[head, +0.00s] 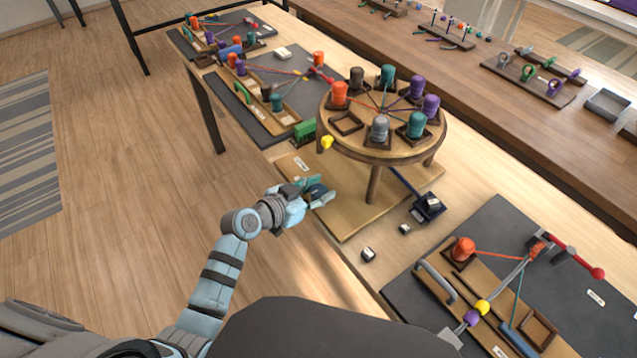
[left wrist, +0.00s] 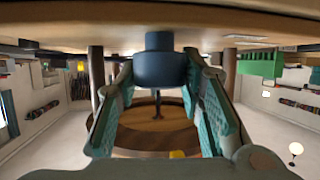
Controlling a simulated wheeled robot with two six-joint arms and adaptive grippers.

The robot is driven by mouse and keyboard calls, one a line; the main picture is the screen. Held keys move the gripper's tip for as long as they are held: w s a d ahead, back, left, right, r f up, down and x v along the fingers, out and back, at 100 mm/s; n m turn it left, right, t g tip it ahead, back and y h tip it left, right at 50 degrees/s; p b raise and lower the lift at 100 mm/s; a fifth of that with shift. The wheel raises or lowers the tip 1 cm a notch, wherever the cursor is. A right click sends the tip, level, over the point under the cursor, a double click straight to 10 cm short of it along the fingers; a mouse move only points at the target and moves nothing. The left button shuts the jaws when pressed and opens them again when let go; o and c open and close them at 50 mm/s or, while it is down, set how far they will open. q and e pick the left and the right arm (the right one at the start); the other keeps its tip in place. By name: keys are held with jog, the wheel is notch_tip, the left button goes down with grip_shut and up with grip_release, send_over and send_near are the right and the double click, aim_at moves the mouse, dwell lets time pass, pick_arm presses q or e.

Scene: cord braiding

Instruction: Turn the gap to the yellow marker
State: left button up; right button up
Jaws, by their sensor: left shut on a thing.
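A round wooden disk (head: 385,150) stands on legs above a board, with coloured bobbins in square holders around its rim. One holder is empty; this gap (head: 347,123) is at the disk's near left. The yellow marker (head: 326,142) sits just outside the rim, close to the gap and a little nearer to me. My left gripper (head: 317,190) is in front of the disk, shut on a dark blue knob (left wrist: 159,66) that lies between both fingers in the left wrist view. In the head view the fingers partly hide the knob. My right gripper is not in view.
A green block (head: 305,130) is left of the marker. A blue holder (head: 428,208) and small dark blocks (head: 368,254) lie to the right. Another braiding board (head: 490,290) is at the front right. A second table runs along the back.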

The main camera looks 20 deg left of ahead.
pick_arm(q)
jog(key=shift+n+y, duration=0.3)
jog(key=o, duration=1.2)
jog(key=v, duration=1.2)
jog(key=shift+s+f, duration=0.1)
jog(key=shift+f, duration=0.1)
jog(key=shift+t, duration=0.3)
